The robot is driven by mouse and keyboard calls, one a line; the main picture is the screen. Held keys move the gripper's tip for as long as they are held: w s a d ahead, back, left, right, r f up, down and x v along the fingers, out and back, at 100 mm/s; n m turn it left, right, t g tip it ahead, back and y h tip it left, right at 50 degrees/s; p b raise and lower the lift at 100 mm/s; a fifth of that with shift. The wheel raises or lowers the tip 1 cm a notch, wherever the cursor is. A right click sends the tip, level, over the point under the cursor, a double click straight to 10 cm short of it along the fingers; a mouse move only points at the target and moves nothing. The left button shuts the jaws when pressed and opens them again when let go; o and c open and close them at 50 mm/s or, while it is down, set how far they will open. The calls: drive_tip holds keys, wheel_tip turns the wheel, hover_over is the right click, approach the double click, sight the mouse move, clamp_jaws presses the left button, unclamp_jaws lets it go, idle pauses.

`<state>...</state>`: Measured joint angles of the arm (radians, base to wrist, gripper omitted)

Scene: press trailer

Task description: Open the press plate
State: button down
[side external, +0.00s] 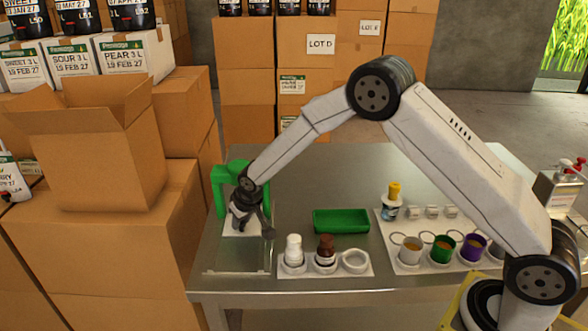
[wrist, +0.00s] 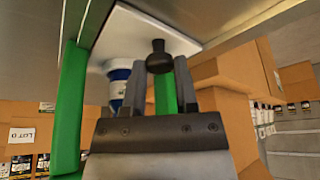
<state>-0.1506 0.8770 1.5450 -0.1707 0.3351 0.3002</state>
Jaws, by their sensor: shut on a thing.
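The green press (side external: 219,178) stands at the left end of the steel table, on a white base (side external: 232,231). My gripper (side external: 243,212) is at the press, in front of its frame, and hides part of it. In the wrist view, which looks upside down, my gripper (wrist: 162,88) is shut around a green bar with a black knob (wrist: 158,57) at its end. A green post (wrist: 70,110) and the white base (wrist: 150,32) show behind it. A blue and white container (wrist: 117,82) stands by the base, partly hidden by a finger. The press plate itself is not clearly visible.
A green tray (side external: 341,221) and a white holder with a white bottle (side external: 293,250) and a brown bottle (side external: 326,250) are right of the press. A rack of cups (side external: 411,250) stands farther right. Cardboard boxes (side external: 110,240) crowd the table's left side.

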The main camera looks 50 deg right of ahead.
idle(0.3)
drive_tip(key=s+a, duration=0.7)
drive_tip(key=shift+s+a, duration=0.4)
drive_tip(key=shift+c, duration=1.9)
unclamp_jaws()
drive_tip(key=shift+r, duration=0.1)
drive_tip(key=v, duration=0.7)
drive_tip(key=shift+s+r, duration=0.2)
drive_tip(key=shift+r, duration=0.05)
